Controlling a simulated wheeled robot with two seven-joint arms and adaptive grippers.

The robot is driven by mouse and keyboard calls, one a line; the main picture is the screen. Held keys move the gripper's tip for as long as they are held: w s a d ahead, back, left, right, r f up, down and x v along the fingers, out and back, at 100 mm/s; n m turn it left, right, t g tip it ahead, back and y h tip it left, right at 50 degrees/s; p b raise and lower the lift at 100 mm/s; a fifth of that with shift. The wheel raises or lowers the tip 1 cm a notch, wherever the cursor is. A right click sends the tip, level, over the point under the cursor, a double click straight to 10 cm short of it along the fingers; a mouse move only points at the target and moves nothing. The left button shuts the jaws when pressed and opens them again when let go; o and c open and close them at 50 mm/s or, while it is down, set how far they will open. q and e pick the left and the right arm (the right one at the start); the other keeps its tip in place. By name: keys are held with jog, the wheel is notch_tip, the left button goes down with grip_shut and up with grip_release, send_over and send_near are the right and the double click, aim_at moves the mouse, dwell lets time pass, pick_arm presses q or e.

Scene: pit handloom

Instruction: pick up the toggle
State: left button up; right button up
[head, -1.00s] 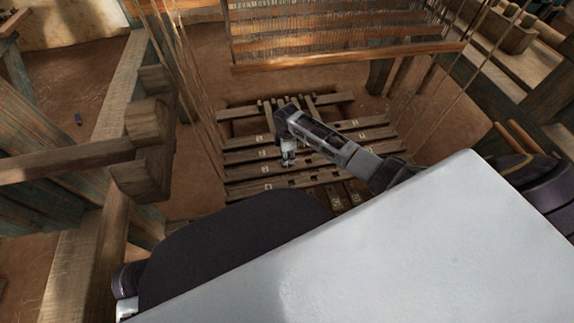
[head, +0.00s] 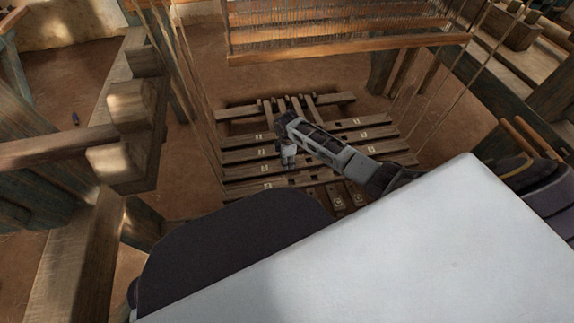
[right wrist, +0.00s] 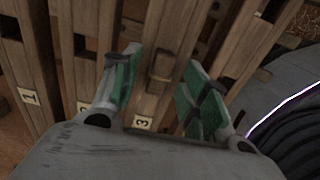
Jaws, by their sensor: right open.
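A small wooden piece that looks like the toggle (right wrist: 162,67) sits on the wooden bar marked 3 (right wrist: 150,108) in the right wrist view. My right gripper (right wrist: 163,57) is open, its two green-padded fingers on either side of this piece with a gap to each. Whether the fingers are level with it or above it I cannot tell. In the head view my right gripper (head: 288,160) hangs over the slatted bars, and the toggle cannot be made out there. My left gripper is not in view.
Several parallel wooden bars (head: 345,138) with number tags lie low over the earthen floor. Loom threads and a wooden beam (head: 350,48) hang beyond them. Thin cords run down at both sides. Heavy wooden posts (head: 135,125) stand at the left.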

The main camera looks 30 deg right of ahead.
dwell(0.5)
jog(key=c, duration=1)
